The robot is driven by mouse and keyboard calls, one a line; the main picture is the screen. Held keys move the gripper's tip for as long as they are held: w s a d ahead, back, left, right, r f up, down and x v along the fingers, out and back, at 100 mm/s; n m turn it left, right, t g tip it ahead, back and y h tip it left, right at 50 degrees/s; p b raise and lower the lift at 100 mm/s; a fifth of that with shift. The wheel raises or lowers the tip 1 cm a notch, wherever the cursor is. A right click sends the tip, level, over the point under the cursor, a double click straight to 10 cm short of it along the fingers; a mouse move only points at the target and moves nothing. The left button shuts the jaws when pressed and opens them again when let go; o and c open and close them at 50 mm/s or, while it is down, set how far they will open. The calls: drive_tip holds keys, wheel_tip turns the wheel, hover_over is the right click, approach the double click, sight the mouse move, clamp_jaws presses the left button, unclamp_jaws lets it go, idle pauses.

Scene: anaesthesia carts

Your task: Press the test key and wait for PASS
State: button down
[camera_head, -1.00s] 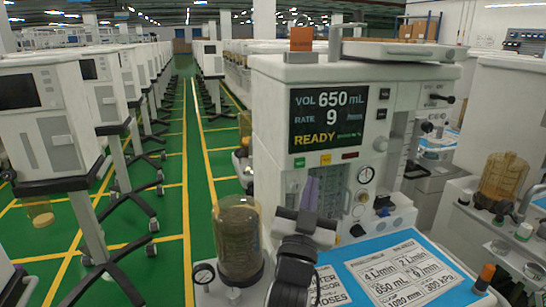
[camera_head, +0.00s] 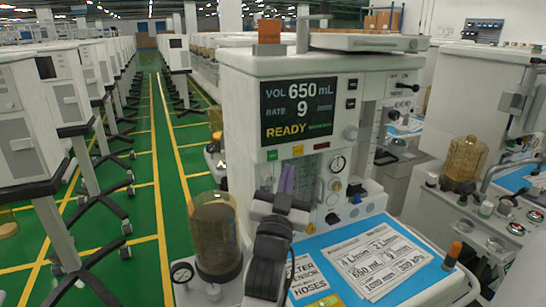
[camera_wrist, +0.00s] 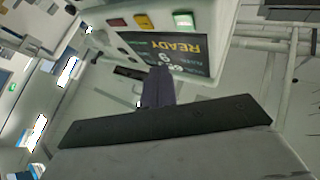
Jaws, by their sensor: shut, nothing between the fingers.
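The ventilator's dark screen (camera_head: 297,108) reads VOL 650 mL, RATE 9 and READY in yellow. Below it is a row of small keys: a green key (camera_head: 272,155), a yellow key (camera_head: 298,150) and a red key (camera_head: 321,145). Their labels are too small to read. My gripper (camera_head: 287,170) is shut and empty, its purplish fingers pointing up just below the green and yellow keys. In the wrist view the picture is inverted; the fingers (camera_wrist: 157,72) stand in front of the screen's edge, apart from the green key (camera_wrist: 183,20) and yellow key (camera_wrist: 143,22).
A glass canister (camera_head: 216,235) stands at lower left. A blue mat (camera_head: 432,276) with printed cards covers the worktop. An orange block (camera_head: 269,31) is on top. More carts line both sides.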

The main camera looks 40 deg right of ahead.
sight(278, 151)
drive_tip(key=shift+w+d+b, duration=0.1)
drive_tip(key=shift+w+d, duration=0.1)
drive_tip(key=shift+w, duration=0.6)
drive_tip(key=shift+w+d+b, duration=0.1)
drive_tip(key=shift+w+d, duration=0.05)
drive_tip(key=shift+w, duration=0.65)
drive_tip(key=shift+w+d+b, duration=0.1)
drive_tip(key=shift+w+d, duration=0.1)
drive_tip(key=shift+w, duration=0.6)
drive_tip(key=shift+w, duration=0.1)
drive_tip(key=shift+w+d, duration=0.1)
drive_tip(key=shift+w, duration=0.25)
drive_tip(key=shift+w+d+b, duration=0.1)
drive_tip(key=shift+w+b, duration=0.2)
drive_tip(key=shift+w, duration=0.1)
idle(0.7)
drive_tip(key=shift+s, duration=0.15)
drive_tip(key=shift+s+a, duration=0.2)
drive_tip(key=shift+s, duration=0.5)
drive_tip(key=shift+s+a, duration=0.2)
drive_tip(key=shift+s, duration=0.6)
drive_tip(key=shift+s+a, duration=0.2)
drive_tip(key=shift+s, duration=0.65)
drive_tip(key=shift+s+a, duration=0.2)
drive_tip(key=shift+s, duration=0.6)
